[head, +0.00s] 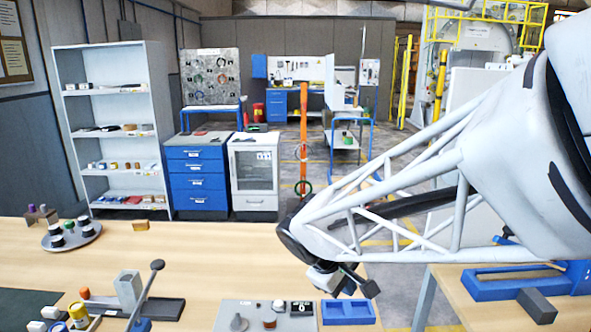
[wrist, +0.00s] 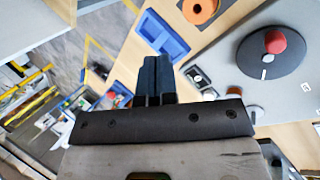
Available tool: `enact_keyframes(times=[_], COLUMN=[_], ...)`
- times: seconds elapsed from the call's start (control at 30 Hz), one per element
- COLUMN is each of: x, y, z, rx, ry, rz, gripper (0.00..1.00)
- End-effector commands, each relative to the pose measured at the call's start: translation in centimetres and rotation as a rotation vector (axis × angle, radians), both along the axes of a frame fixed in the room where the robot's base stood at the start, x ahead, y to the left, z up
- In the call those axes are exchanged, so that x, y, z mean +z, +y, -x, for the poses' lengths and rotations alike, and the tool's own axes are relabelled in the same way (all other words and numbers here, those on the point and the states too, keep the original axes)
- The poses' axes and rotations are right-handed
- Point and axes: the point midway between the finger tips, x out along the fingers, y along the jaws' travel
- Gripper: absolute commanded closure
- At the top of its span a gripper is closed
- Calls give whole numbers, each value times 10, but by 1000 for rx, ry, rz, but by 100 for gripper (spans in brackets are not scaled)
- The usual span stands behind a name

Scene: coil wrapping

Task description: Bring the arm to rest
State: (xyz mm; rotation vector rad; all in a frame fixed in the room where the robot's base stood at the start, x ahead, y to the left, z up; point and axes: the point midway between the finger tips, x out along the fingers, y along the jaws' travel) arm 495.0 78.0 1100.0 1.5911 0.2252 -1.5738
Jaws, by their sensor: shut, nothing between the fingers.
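My gripper (head: 343,284) hangs over the right end of the wooden table (head: 200,262) in the head view, above the blue tray. In the wrist view its fingers (wrist: 153,80) are together, with nothing between them. The fingers point toward the table's edge and the blue tray (wrist: 163,35). No contact with the table or the tray shows.
A blue two-part tray (head: 348,312) and a grey plate (head: 262,316) with small parts lie below. A lever tool (head: 146,295) stands left of them. A round tray (head: 72,238) sits farther left. Another bench (head: 455,300) stands right, across a floor gap.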

Motion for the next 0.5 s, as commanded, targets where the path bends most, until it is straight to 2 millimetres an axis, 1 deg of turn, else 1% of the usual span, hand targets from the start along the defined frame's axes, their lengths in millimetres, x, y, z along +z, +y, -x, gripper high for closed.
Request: enact_keyframes(times=[0.03,0.2,0.3,0.5], x=[6,18,24,32], y=[-11,-39,-51,-70], z=[12,50,73,118], rx=[-48,-205,-297,-475], ry=[-13,-49,-73,-125], rz=[-33,-153,-224,-367], gripper=[100,100,100,100])
